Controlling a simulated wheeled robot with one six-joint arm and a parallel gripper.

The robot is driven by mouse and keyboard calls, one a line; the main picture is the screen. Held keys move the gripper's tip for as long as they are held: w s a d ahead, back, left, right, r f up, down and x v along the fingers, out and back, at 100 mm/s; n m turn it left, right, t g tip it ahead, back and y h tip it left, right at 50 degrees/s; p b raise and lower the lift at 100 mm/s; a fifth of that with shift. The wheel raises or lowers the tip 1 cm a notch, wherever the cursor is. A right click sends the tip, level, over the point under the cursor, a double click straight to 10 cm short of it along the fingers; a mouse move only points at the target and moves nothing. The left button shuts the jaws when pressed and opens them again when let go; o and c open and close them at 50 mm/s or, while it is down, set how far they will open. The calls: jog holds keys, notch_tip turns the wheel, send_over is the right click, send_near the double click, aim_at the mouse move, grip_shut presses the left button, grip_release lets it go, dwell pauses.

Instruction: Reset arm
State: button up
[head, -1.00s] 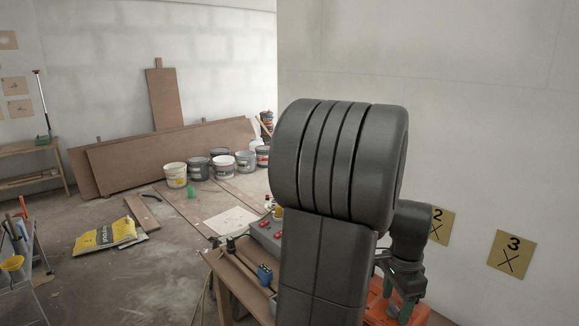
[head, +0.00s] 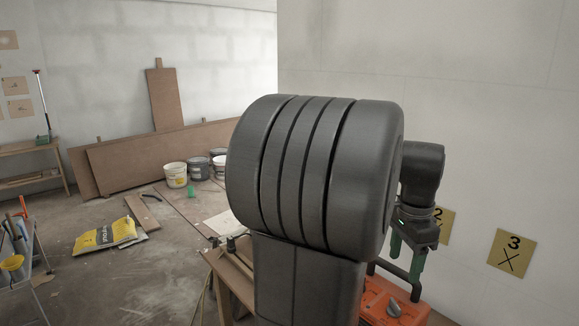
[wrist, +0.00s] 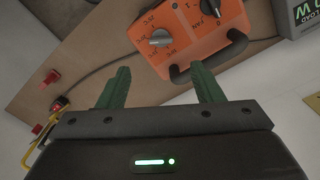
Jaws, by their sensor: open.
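My gripper (head: 405,262) hangs at the right in the head view, pointing down with green fingers. It is above an orange box (head: 385,306) with a black handle and a grey knob. In the wrist view my gripper (wrist: 160,88) has its two green fingers spread apart with nothing between them. The orange box (wrist: 185,35), with its knobs and handle, lies beyond the fingertips. My own dark arm hides the middle of the head view and much of the bench.
A wooden bench (head: 226,268) stands under my arm. Plates marked 2 (head: 446,222) and 3 (head: 510,254) are on the right wall. Buckets (head: 176,175) and a yellow bag (head: 105,236) are on the floor at left. A grey device (wrist: 301,15) is near the orange box.

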aim_at(396, 303)
notch_tip(396, 303, down, 12)
jog(key=shift+r, duration=0.1)
jog(key=shift+w+d+n, duration=0.1)
jog(key=shift+n, duration=0.3)
jog(key=n, duration=0.4)
jog(key=shift+r, duration=0.1)
jog(key=n+b, duration=0.1)
jog(key=n, duration=0.4)
jog(key=n+b, duration=0.1)
jog(key=n, duration=0.4)
jog(key=n+b, duration=0.1)
jog(key=n, duration=0.4)
jog(key=shift+b, duration=0.3)
jog(key=shift+n, duration=0.3)
jog(key=shift+r, duration=0.15)
